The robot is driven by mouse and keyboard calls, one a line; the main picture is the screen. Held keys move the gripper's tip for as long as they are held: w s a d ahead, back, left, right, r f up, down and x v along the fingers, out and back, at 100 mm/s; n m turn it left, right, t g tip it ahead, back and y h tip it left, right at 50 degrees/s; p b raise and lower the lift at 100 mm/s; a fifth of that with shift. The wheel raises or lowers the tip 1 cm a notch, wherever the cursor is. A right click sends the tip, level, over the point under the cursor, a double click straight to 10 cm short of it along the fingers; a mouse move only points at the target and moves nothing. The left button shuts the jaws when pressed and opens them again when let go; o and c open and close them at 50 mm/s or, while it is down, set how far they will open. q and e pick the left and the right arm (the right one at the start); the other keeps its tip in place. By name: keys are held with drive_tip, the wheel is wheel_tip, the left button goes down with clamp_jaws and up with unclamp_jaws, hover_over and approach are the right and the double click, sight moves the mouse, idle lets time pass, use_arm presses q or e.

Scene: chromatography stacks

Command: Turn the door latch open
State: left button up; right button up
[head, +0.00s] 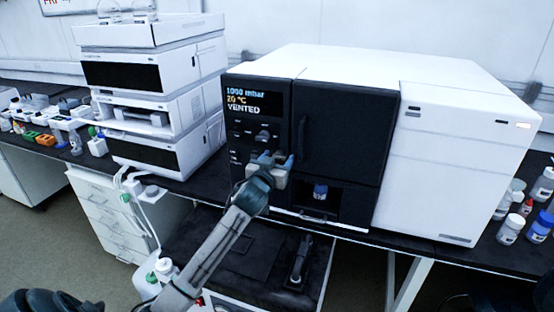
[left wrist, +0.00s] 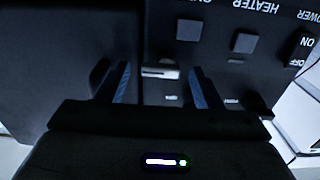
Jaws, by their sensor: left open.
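The black door (head: 350,125) of the vacuum oven is closed, with a dark vertical handle (head: 303,138) along its left side. The control panel (head: 262,97) left of the door reads 1000 mbar, 20 °C, VENTED. My left gripper (head: 278,160) is in front of the lower panel, near the door's lower left edge. In the left wrist view its two blue-lined fingers (left wrist: 162,87) are apart, with a small silver piece (left wrist: 160,73), perhaps the latch, showing between them. I cannot tell whether they touch it. In the head view the gripper hides this spot. My right gripper is not in view.
A blue-capped bottle (head: 320,190) stands in the opening below the door. A stack of white instruments (head: 150,90) stands to the left, and a white cabinet (head: 455,160) to the right. Switches (left wrist: 243,45) lie close beside the gripper.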

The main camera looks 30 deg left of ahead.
use_arm(q)
drive_tip(key=shift+c, duration=0.2)
drive_tip(key=c, duration=1)
drive_tip(key=shift+o, duration=0.2)
